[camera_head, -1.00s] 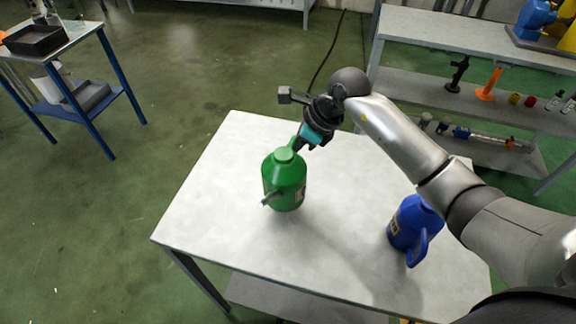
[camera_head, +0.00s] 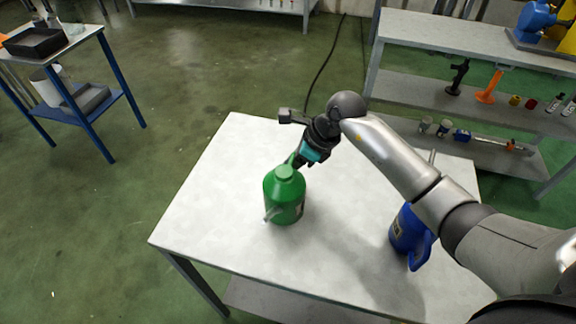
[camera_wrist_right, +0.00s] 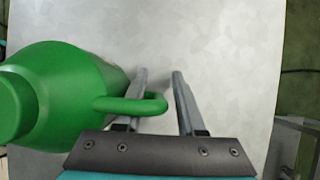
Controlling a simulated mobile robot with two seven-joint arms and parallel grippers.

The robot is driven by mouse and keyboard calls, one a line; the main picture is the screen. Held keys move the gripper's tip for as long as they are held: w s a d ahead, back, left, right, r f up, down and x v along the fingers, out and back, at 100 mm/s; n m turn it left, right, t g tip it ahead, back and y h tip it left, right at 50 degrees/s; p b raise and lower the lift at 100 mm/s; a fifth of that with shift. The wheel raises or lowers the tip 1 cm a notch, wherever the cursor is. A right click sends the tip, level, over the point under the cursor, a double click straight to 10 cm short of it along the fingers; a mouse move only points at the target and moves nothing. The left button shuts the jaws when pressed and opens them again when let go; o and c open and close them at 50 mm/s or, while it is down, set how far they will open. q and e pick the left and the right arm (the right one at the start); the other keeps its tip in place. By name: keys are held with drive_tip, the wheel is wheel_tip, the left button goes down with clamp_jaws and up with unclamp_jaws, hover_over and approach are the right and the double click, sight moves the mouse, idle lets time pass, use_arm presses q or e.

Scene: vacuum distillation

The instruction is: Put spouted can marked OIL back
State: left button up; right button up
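A green spouted can (camera_head: 284,197) stands upright on the white table (camera_head: 215,190), its spout toward the lower left. In the right wrist view the green can (camera_wrist_right: 55,95) fills the left side. Its handle (camera_wrist_right: 152,104) reaches between the fingers of my right gripper (camera_wrist_right: 160,76). The fingers are apart, with a gap between the handle and the right finger. In the head view my right gripper (camera_head: 297,161) is at the can's far right side. A blue can (camera_head: 408,232) stands at the table's right, partly behind my arm. I cannot read either can's label.
A grey shelf unit (camera_head: 450,32) with several small items stands at the back right. A blue-legged table (camera_head: 85,40) with a black tray (camera_head: 35,42) stands at the left. The table's left and back parts are clear.

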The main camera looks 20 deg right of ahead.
use_arm(q)
drive_tip(key=shift+s, duration=0.2)
use_arm(e)
drive_tip(key=shift+o, duration=0.2)
use_arm(q)
drive_tip(key=shift+s+r, duration=0.1)
use_arm(e)
drive_tip(key=shift+r, duration=0.1)
drive_tip(key=shift+d+r, duration=0.15)
drive_tip(key=shift+r, duration=0.2)
use_arm(q)
drive_tip(key=shift+s+d+r+g+p, duration=0.3)
drive_tip(key=shift+s+d+r+p, duration=0.75)
drive_tip(key=shift+s+p, duration=0.15)
use_arm(e)
drive_tip(key=v, duration=1.1)
use_arm(q)
drive_tip(key=shift+a, duration=0.15)
use_arm(e)
drive_tip(key=shift+s+d+r, duration=0.1)
use_arm(q)
drive_tip(key=shift+w, duration=0.1)
